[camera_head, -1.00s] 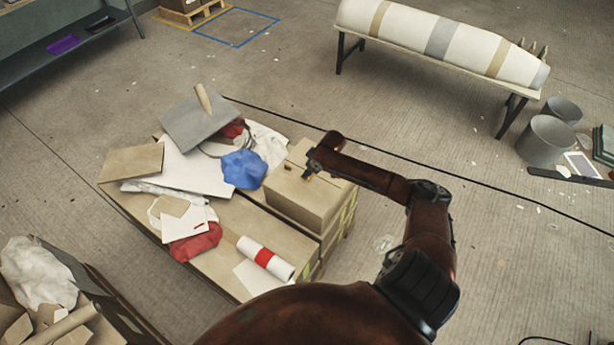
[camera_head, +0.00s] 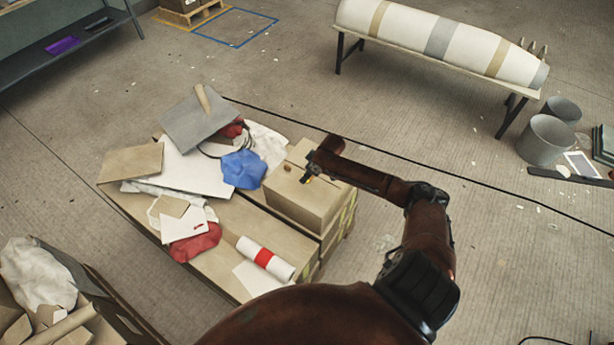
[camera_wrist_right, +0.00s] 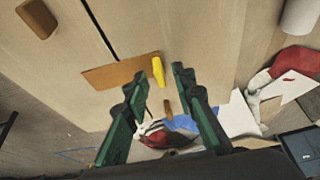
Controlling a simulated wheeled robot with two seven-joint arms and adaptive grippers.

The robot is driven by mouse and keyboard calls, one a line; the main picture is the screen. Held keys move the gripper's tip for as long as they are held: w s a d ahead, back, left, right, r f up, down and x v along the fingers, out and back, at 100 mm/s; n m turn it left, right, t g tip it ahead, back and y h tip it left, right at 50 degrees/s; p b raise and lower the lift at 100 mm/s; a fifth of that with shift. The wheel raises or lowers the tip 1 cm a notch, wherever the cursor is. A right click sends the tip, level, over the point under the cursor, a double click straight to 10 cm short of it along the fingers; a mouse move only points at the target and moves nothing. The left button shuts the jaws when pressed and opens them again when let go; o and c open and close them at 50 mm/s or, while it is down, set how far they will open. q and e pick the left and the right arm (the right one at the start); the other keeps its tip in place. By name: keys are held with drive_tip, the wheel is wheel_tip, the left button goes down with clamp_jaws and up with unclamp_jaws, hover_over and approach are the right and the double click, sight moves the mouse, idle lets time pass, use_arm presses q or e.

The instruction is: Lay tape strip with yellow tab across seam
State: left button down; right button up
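The cardboard box (camera_head: 310,205) stands below my right gripper (camera_head: 308,176). In the right wrist view, a dark seam (camera_wrist_right: 100,30) runs along the box top and meets a brown tape strip (camera_wrist_right: 112,74). The strip lies across the seam's line in the picture; I cannot tell whether it is stuck down. Its yellow tab (camera_wrist_right: 158,70) is at the strip's right end. My right gripper's green fingers (camera_wrist_right: 160,78) are apart, with the tab showing between their tips and gaps on both sides. My left gripper is not in view.
A brown piece (camera_wrist_right: 37,18) and a small brown piece (camera_wrist_right: 168,108) also show in the wrist view. Beside the box are a blue cloth (camera_head: 243,169), red cloths (camera_head: 197,243) and a white roll with a red band (camera_head: 265,258). Floor right of the box is open.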

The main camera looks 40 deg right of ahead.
drive_tip(key=p+v, duration=0.2)
drive_tip(key=v, duration=1)
